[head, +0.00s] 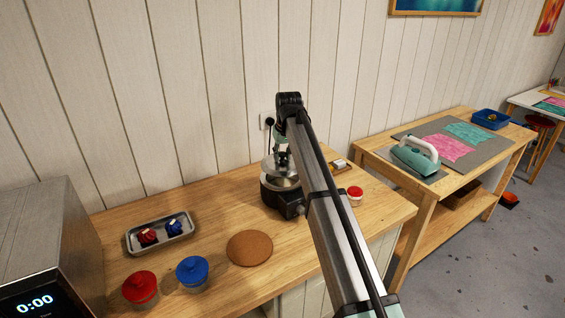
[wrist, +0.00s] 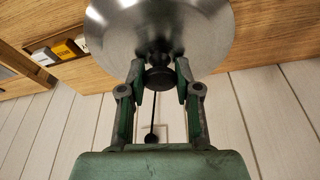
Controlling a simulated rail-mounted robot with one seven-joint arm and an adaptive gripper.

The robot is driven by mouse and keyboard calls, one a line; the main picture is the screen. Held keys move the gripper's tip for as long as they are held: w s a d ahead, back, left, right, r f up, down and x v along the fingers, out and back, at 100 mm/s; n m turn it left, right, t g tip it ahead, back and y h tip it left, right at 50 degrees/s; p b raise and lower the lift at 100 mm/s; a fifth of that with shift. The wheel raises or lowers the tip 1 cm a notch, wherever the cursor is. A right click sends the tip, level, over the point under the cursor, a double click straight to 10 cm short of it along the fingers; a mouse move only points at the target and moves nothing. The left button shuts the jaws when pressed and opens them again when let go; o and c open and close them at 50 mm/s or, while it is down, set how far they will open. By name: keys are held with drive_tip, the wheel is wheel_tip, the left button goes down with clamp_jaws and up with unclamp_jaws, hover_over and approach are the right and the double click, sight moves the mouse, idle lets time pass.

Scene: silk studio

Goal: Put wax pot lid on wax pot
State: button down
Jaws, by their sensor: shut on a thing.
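The wax pot (head: 272,197) is a dark round warmer with a silvery top and a boxy front, standing at the back of the wooden table. The wax pot lid is a shiny metal disc with a black knob; in the wrist view the lid (wrist: 160,28) fills the top middle. My gripper (wrist: 160,76) is shut on the lid's knob. In the head view my gripper (head: 282,160) is just above the pot, partly hidden by my arm. The lid (head: 268,166) shows over the pot's back part; I cannot tell whether they touch.
A red jar (head: 140,288), a blue jar (head: 192,273), a cork mat (head: 249,248) and a metal tray (head: 160,232) are to the left. A small red-lidded jar (head: 355,194) stands right of my arm.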

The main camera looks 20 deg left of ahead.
sight(283, 162)
wheel_tip(283, 162, down, 3)
drive_tip(key=shift+f+p, duration=0.15)
drive_tip(key=shift+p, duration=0.35)
drive_tip(key=shift+f, duration=0.35)
drive_tip(key=shift+f, duration=0.15)
drive_tip(key=shift+f, duration=0.35)
drive_tip(key=shift+f, duration=0.15)
drive_tip(key=c, duration=0.8)
unclamp_jaws()
